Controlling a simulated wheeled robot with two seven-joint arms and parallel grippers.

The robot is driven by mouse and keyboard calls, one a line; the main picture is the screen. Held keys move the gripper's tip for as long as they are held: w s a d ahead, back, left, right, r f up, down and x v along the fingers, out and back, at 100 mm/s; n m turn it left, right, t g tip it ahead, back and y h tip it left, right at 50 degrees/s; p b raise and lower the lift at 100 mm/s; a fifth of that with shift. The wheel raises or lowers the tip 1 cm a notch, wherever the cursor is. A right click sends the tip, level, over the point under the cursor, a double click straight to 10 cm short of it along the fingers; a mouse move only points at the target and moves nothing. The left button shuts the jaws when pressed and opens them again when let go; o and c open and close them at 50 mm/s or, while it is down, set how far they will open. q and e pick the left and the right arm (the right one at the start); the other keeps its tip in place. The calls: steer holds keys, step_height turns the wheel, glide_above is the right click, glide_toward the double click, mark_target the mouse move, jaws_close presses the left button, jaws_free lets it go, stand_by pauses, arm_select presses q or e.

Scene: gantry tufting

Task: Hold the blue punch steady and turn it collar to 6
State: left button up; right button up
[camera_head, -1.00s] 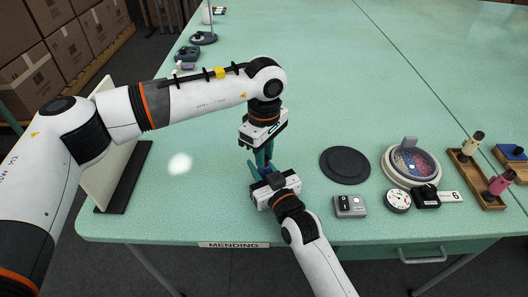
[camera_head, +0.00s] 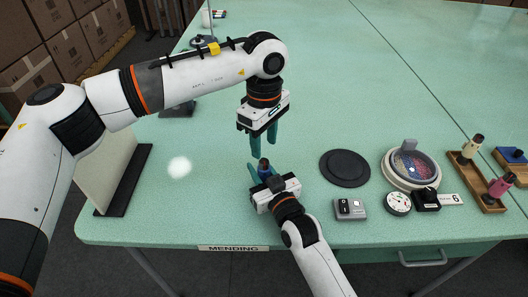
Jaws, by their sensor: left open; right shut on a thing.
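The blue punch (camera_head: 265,168) stands between the teal fingers of my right gripper (camera_head: 260,172), which is shut on it just above the table. Its dark top shows; its lower part is hidden by the gripper, and no collar marking can be read. My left gripper (camera_head: 263,144) points straight down above the punch, open, its teal fingers apart and empty. A white card reading 6 (camera_head: 452,199) is at the right.
A black round pad (camera_head: 344,167), a grey switch box (camera_head: 350,208), a white dial (camera_head: 398,202) and a round hoop with coloured work (camera_head: 411,166) lie to the right. A wooden tray (camera_head: 464,171) holds yellow and pink punches. A pale upright panel (camera_head: 104,176) stands left.

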mark_target(264, 161)
steer(key=shift+f, duration=0.1)
arm_select(q)
step_height(264, 161, up, 7)
stand_by(0.4)
arm_select(e)
steer(key=o, duration=1.1)
